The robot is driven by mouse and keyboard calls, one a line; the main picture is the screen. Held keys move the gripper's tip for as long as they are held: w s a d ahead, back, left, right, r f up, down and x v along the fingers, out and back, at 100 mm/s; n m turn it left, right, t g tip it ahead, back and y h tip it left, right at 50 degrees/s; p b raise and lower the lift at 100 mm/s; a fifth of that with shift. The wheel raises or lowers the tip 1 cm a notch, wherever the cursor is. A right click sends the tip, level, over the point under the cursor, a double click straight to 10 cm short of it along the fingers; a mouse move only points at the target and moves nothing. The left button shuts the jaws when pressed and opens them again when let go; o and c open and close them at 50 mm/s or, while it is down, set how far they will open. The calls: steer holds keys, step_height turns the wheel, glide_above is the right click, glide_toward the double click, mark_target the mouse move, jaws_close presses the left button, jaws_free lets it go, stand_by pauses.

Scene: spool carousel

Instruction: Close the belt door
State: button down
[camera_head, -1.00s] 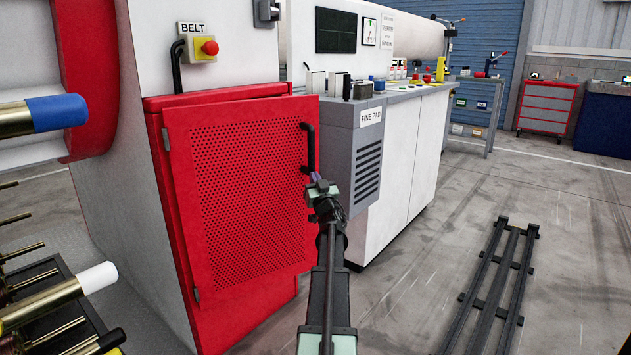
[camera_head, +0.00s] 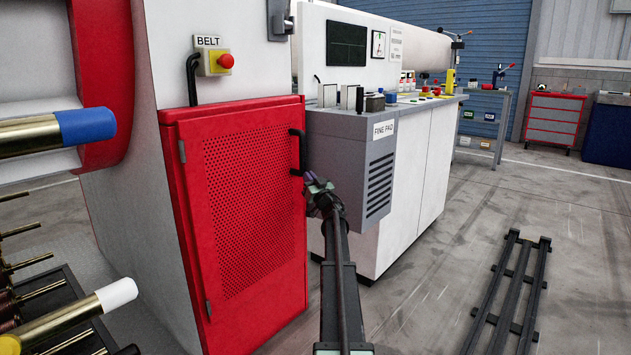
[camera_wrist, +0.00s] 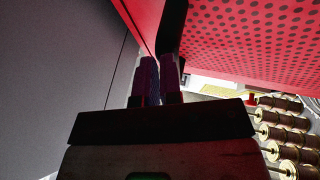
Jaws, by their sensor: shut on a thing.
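The belt door (camera_head: 250,215) is a red panel with a perforated middle, under the BELT sign (camera_head: 208,41). In the head view it sits flush or nearly flush with its red frame; a small remaining gap cannot be told. Its black handle (camera_head: 297,152) stands upright near the right edge. My gripper (camera_head: 312,178) is at the lower end of this handle. In the wrist view, the purple fingertips (camera_wrist: 158,80) are shut on the black handle (camera_wrist: 171,30), with the red perforated door (camera_wrist: 245,35) at upper right.
The grey FINE PAD cabinet (camera_head: 350,165) stands close to the right of the door and my gripper. A black floor rack (camera_head: 512,290) lies at right on open floor. Blue-ended (camera_head: 85,126) and white-ended (camera_head: 117,293) rollers stick out at left.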

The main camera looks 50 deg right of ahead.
steer(key=shift+w+d+r, duration=0.1)
steer(key=shift+w, duration=0.65)
steer(key=d+b+v, duration=0.1)
steer(key=b+v, duration=0.5)
steer(key=v, duration=0.9)
steer(key=shift+s+d, duration=0.2)
steer(key=shift+s, duration=0.3)
steer(key=shift+d+r, duration=0.1)
steer(key=shift+r, duration=0.05)
